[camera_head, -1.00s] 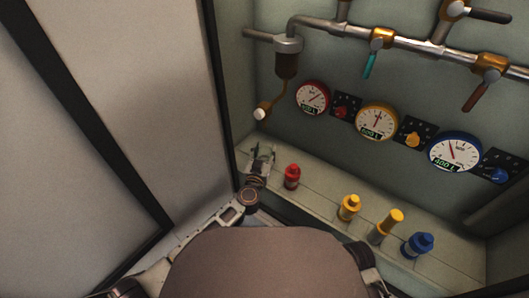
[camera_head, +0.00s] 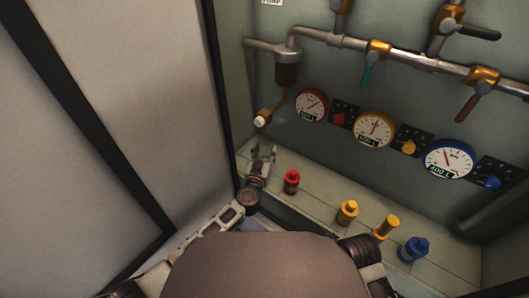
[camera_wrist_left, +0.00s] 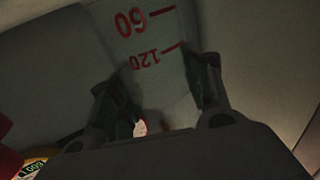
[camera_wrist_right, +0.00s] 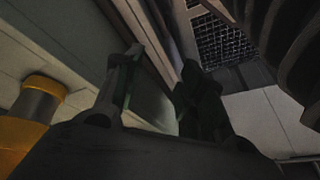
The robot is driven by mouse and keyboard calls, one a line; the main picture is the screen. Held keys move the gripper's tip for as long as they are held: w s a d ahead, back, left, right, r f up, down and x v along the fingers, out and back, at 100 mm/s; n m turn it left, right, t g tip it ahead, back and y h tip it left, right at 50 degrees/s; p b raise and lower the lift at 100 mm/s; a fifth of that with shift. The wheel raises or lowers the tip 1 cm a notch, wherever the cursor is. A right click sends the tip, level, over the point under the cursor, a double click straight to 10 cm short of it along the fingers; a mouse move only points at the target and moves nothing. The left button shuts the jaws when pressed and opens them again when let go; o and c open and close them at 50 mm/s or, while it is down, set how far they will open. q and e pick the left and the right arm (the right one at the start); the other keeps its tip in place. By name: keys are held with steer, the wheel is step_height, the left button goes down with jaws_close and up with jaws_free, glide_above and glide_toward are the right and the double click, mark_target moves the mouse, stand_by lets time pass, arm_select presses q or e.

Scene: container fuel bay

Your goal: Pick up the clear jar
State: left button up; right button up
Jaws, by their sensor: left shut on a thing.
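The clear jar (camera_wrist_left: 150,35) shows in the left wrist view, with red marks reading 60 and 120 on its wall. My left gripper (camera_wrist_left: 165,75) is shut on it, one finger on each side. In the head view my left gripper (camera_head: 263,153) is at the left end of the shelf, left of the red-capped container; the jar is hard to make out there. My right gripper (camera_wrist_right: 160,60) is open with nothing between its fingers in the right wrist view. It does not show clearly in the head view.
A red container (camera_head: 291,182), two yellow ones (camera_head: 347,213) (camera_head: 385,228) and a blue one (camera_head: 414,249) stand along the shelf (camera_head: 320,200). Above are a dispensing nozzle (camera_head: 261,121), gauges (camera_head: 375,129) and a valved pipe (camera_head: 411,57). A wall panel (camera_head: 140,90) is close on the left.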

arm_select(q)
steer(key=shift+r+p, duration=0.3)
steer(key=shift+r, duration=0.25)
steer(key=shift+r+p, duration=0.65)
steer(key=shift+r, duration=0.15)
step_height(320, 180, up, 4)
steer(key=p, duration=0.3)
steer(key=shift+r, duration=0.1)
arm_select(e)
steer(key=shift+g+h, duration=0.5)
steer(key=shift+g, duration=0.2)
steer(key=f, duration=0.1)
steer(key=d+f, duration=0.1)
steer(key=f, duration=0.3)
steer(key=shift+s+d, duration=0.2)
steer(key=shift+d, duration=0.2)
steer(key=shift+f, duration=0.15)
steer(key=shift+s, duration=0.3)
arm_select(q)
steer(key=shift+a, duration=0.1)
arm_select(e)
steer(key=shift+s+d, duration=0.1)
steer(key=shift+s, duration=0.05)
